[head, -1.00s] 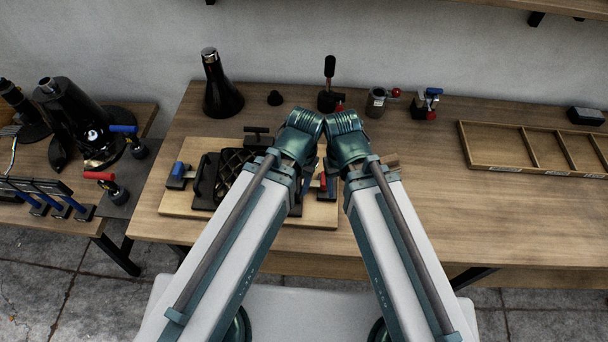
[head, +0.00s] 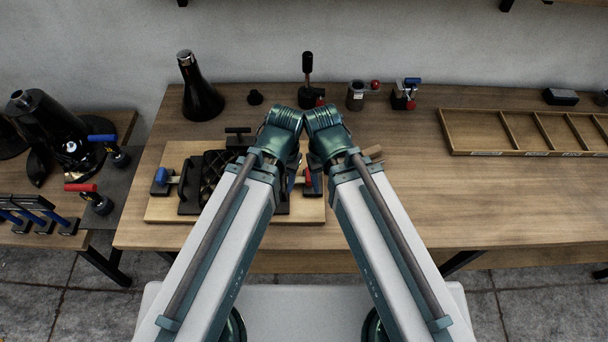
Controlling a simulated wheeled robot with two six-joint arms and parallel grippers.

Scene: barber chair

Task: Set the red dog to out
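A wooden board (head: 160,210) lies on the workbench and bears a black grid-like fixture (head: 214,178). A small dog with a red part (head: 308,177) sits at the board's right side, partly hidden by my arms. Whether it is in or out cannot be told. A similar blue dog (head: 161,176) sits at the board's left side.
A black cone-shaped bottle (head: 201,95), an upright lever (head: 308,75) and small clamps (head: 405,94) stand along the back. A compartmented wooden tray (head: 480,152) lies at the right. A side table (head: 118,122) holds red- and blue-handled tools. The bench's right front is clear.

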